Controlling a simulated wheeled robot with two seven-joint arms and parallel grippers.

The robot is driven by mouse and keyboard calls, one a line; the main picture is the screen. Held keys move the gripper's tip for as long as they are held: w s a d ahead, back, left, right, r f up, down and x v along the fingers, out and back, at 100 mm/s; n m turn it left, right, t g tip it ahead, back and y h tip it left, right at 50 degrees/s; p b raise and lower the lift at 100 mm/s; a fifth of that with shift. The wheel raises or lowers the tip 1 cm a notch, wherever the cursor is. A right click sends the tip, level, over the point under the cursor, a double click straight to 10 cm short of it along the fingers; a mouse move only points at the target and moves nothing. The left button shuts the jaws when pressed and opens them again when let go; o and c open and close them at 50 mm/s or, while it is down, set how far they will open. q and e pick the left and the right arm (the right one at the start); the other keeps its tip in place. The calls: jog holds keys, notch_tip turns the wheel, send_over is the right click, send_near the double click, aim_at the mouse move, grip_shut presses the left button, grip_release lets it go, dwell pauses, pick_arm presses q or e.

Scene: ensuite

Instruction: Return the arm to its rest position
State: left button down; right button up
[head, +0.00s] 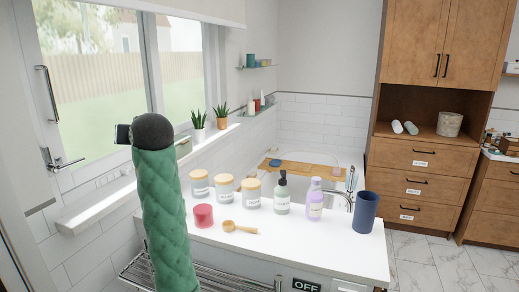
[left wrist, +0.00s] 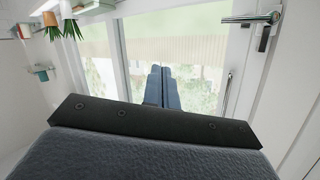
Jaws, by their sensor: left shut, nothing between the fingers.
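My left arm, in a green padded sleeve with a dark rounded joint (head: 153,130), stands upright at the left of the head view, in front of the window. Only a small dark and pale piece beside that joint may belong to the hand; the fingers are hidden there. In the left wrist view my left gripper (left wrist: 162,88) shows two blue-grey fingers pressed together with nothing between them, pointing at the window. My right gripper is in neither view.
A white counter (head: 290,255) stands right of my arm with several jars, a pink cup (head: 203,216), a wooden scoop (head: 238,228), bottles and a blue tumbler (head: 365,212). The window sill (head: 97,209) with plants is close by. Floor shows at right.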

pick_arm(q)
jog(key=s+d+f+m+h, duration=0.2)
jog(key=s+d+f+h, duration=0.15)
jog(key=d+f, duration=0.45)
jog(key=s+d+f+m+g+h, duration=0.1)
jog(key=s+d+f+m+h, duration=0.2)
jog(key=f, duration=0.9)
jog(key=s+d+f+m+h, duration=0.1)
jog(key=s+d+f+h, duration=0.4)
jog(key=f, duration=0.6)
jog(key=s+d+f+g, duration=0.1)
jog(key=s+f+g, duration=0.3)
jog(key=s+f, duration=1)
jog(key=s+d+f+m+g, duration=0.1)
jog(key=s+f+g, duration=0.3)
jog(key=s+f, duration=1.1)
jog(key=s+d, duration=0.1)
jog(key=s, duration=0.5)
jog(key=shift+d+f, duration=0.2)
jog(key=shift+f, duration=0.1)
